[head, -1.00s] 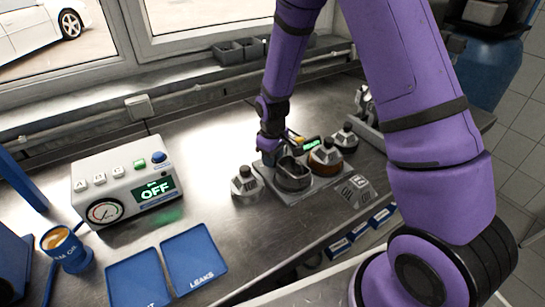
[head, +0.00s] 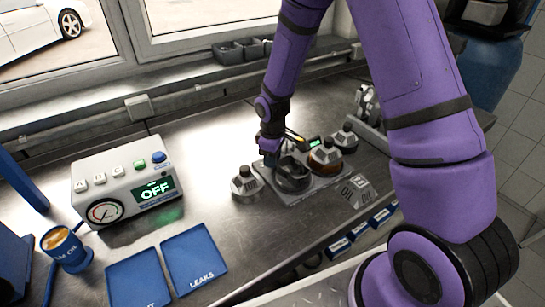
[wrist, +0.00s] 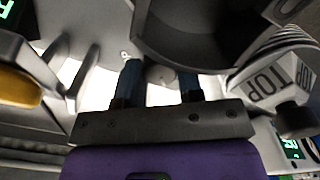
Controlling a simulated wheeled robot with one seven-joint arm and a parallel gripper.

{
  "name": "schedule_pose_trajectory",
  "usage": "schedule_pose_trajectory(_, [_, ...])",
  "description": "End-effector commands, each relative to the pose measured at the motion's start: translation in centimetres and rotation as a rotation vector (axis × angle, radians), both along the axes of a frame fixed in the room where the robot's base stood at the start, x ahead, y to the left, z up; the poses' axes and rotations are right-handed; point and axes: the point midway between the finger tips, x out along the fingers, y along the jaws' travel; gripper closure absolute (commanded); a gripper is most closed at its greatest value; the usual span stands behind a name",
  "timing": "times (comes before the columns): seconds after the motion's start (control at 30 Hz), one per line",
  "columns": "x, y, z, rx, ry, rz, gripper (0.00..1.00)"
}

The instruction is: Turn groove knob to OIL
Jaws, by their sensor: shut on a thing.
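My gripper (head: 271,158) points down at the back left of a grey fixture plate (head: 318,190) on the bench. In the wrist view its two blue fingertips (wrist: 160,85) stand on either side of a small grey part (wrist: 160,74), which appears to be the groove knob; they are shut on it. Its pointer and setting are hidden. A dark round cup-like part (head: 292,176) sits on the plate beside my gripper and shows large in the wrist view (wrist: 205,35).
A small green display (head: 315,142) is behind. A tester reading OFF (head: 126,188) and blue trays (head: 195,260) are left.

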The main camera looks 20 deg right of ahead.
Motion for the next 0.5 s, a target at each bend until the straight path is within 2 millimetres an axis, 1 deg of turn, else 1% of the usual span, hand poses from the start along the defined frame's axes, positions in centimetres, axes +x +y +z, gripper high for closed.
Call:
schedule_pose_trajectory(0.07, [0.05,-0.03,0.03,0.0,-0.001,-0.001,0.9])
schedule_pose_trajectory(0.1, [0.05,-0.03,0.04,0.0,-0.001,-0.001,0.57])
schedule_pose_trajectory(0.17, [0.04,-0.03,0.03,0.0,-0.001,-0.001,0.43])
schedule_pose_trajectory(0.2, [0.04,-0.03,0.03,0.0,-0.001,-0.001,0.4])
schedule_pose_trajectory(0.5, [0.03,-0.01,0.25,0.0,-0.001,-0.001,0.4])
